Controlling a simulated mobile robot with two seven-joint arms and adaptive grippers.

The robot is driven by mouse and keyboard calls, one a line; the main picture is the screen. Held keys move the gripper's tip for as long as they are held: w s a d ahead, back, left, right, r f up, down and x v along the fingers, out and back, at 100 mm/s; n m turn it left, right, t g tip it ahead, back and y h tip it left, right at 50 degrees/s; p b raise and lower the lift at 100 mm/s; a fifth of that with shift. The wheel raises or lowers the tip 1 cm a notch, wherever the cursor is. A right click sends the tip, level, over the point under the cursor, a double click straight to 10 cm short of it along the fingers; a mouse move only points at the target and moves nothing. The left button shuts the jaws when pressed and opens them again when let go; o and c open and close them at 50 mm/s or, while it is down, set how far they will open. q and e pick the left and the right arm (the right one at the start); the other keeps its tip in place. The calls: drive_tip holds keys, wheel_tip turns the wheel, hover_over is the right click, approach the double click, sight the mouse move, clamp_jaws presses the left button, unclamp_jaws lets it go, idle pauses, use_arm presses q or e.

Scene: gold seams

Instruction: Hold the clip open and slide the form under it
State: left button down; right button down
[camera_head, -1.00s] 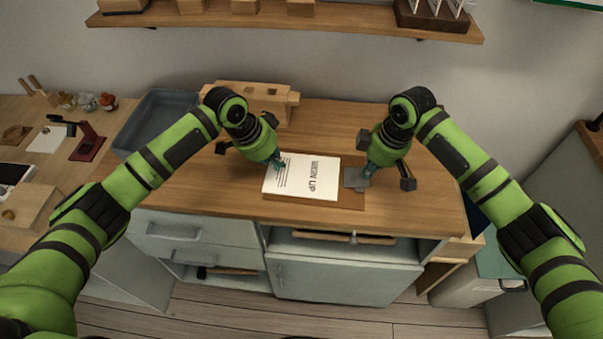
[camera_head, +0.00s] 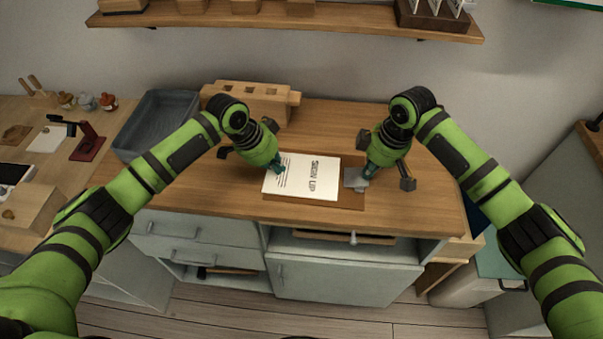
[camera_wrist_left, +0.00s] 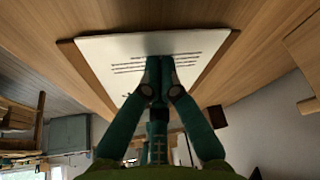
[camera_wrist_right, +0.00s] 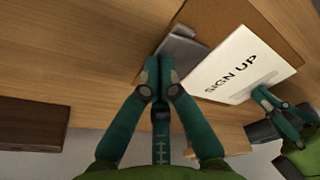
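The form (camera_head: 325,184) is a white sheet marked SIGN UP, lying flat on the brown clipboard (camera_head: 351,199). The grey metal clip (camera_head: 353,182) sits at the board's right end, beside the form's right edge. The right wrist view also shows the form (camera_wrist_right: 238,70) and the clip (camera_wrist_right: 184,48), apart or barely meeting. My left gripper (camera_head: 281,171) is shut with its tips down on the form's printed left part; its tips also show in the left wrist view (camera_wrist_left: 160,65). My right gripper (camera_head: 368,172) is shut, its tips at the clip (camera_wrist_right: 163,62); I cannot tell how far the clip is raised.
A wooden slotted block (camera_head: 262,100) and a grey bin (camera_head: 157,122) stand behind and left on the counter. A wall shelf (camera_head: 330,20) runs above. The counter right of the clipboard is clear (camera_head: 430,200).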

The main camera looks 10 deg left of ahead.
sight(293, 173)
use_arm(q)
drive_tip(key=shift+s+d+f, duration=0.1)
drive_tip(key=shift+d, duration=1.45)
idle(0.8)
drive_tip(key=shift+r, duration=0.65)
drive_tip(key=shift+f, duration=0.55)
idle(2.0)
drive_tip(key=shift+a, duration=0.2)
idle(0.4)
drive_tip(key=shift+a, duration=1.55)
drive_tip(key=shift+a, duration=0.2)
drive_tip(key=shift+a, duration=0.9)
